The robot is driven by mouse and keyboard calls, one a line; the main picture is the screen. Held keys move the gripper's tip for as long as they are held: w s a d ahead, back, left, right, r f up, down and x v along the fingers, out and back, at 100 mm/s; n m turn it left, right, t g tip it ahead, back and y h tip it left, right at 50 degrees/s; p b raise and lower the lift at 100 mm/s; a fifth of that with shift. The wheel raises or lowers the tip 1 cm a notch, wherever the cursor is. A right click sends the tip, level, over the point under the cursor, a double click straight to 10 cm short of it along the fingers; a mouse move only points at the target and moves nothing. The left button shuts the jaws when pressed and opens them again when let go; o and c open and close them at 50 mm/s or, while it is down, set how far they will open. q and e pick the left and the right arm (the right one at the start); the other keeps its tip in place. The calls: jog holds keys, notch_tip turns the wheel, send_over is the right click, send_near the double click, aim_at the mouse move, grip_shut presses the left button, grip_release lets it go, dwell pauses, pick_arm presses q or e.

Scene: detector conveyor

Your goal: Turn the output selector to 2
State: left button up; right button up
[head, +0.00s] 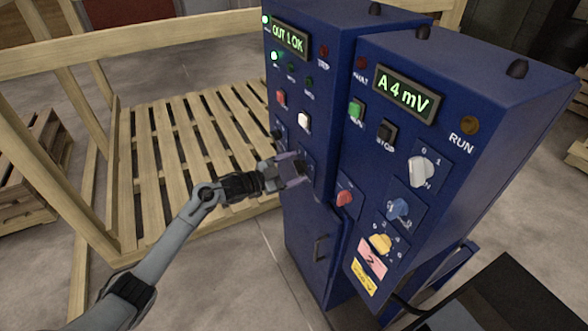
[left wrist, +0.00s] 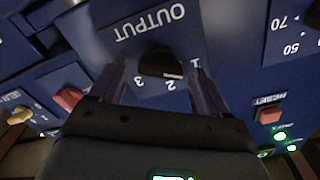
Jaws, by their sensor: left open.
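The output selector (left wrist: 160,65) is a black knob on a blue plate marked OUTPUT in the left wrist view, where the lettering appears upside down. Numbers 1, 2 and 3 are printed around it; the knob's pale-edged end points to the right, on the side of 1 and 2. My left gripper (head: 294,171) is open at the front of the left blue cabinet (head: 305,225). In the left wrist view its fingers (left wrist: 158,88) stand on either side of the knob, with a gap on both sides. In the head view the gripper largely hides the selector. My right gripper is not in view.
The left cabinet's green display (head: 290,38) reads OUT, an unclear character, then OK. A second blue cabinet (head: 470,100) with a display reading A 4 mV stands to the right. Red knobs, including one nearby (head: 344,198), and a red RESET button (left wrist: 268,114) sit close around.

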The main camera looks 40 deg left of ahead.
pick_arm(q)
jog(key=shift+w, duration=0.1)
jog(key=shift+c, duration=0.2)
jog(key=c, duration=1)
jog(key=shift+m, duration=0.5)
jog(key=m+b, duration=0.1)
jog(key=m, duration=0.1)
jog(key=m+b, duration=0.1)
jog(key=m, duration=0.1)
jog(key=shift+d+f+m, duration=0.1)
jog(key=shift+f+m, duration=0.1)
jog(key=shift+m, duration=0.2)
jog(key=m+b, duration=0.1)
jog(key=m, duration=0.3)
jog(key=shift+f+b, duration=0.1)
jog(key=shift+b, duration=0.2)
jog(key=shift+m+b, duration=0.35)
jog(key=shift+m, duration=0.65)
